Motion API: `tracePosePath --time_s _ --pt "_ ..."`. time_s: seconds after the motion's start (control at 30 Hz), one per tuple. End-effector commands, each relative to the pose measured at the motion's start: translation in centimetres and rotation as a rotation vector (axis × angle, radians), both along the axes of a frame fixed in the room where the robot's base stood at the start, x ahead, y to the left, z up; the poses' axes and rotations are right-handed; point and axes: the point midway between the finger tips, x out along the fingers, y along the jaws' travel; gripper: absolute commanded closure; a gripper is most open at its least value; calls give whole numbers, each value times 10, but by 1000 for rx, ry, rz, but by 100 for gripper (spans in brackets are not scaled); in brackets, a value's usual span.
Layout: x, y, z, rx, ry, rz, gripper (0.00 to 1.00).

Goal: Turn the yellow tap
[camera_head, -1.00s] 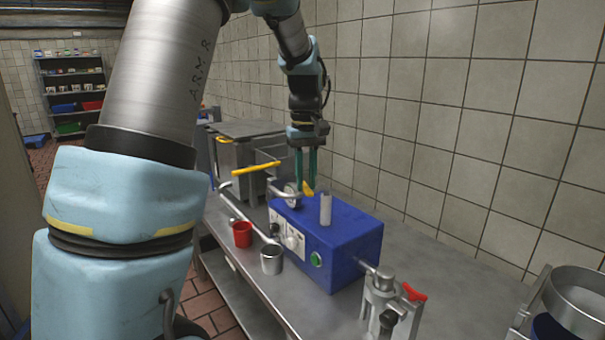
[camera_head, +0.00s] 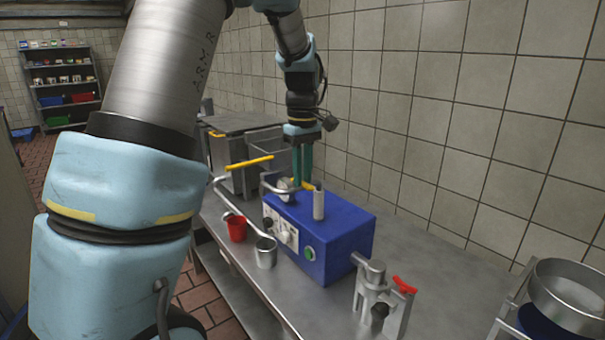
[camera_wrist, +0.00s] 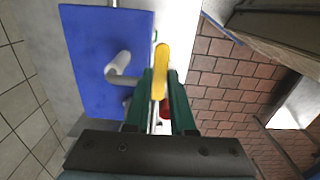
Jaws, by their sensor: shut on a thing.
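The yellow tap handle (camera_wrist: 162,75) lies between the green fingers of my gripper (camera_wrist: 159,85) in the wrist view, and the fingers are shut on it. Its free end sticks out past the fingertips. In the head view my gripper (camera_head: 302,186) points down behind the blue box, and only a small yellow piece (camera_head: 309,187) shows at its fingertips. The fingers and the box's fittings hide the rest of that piece. A longer yellow bar (camera_head: 250,162) lies to the left, apart from my gripper.
The blue box (camera_head: 335,242) carries an upright grey cylinder (camera_head: 318,205) close to my fingers. A tiled wall (camera_head: 420,130) is close behind. A red-handled metal fitting (camera_head: 378,290) is at the right.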

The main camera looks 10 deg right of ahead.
Motion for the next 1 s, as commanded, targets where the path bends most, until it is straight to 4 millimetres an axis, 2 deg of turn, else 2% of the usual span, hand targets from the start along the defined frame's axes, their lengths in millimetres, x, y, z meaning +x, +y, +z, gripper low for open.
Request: tracePosePath --time_s 0.13,0.17,0.43,0.77,0.87,1.0 --pt "1 0 1 -1 -4 2 100" --pt "1 0 1 -1 -4 2 77" --pt "1 0 0 -1 -2 0 48" --pt "1 0 6 -2 -2 -1 48" --pt "1 -1 18 -4 -4 -1 48" --pt "1 -1 45 -4 -6 -2 48"
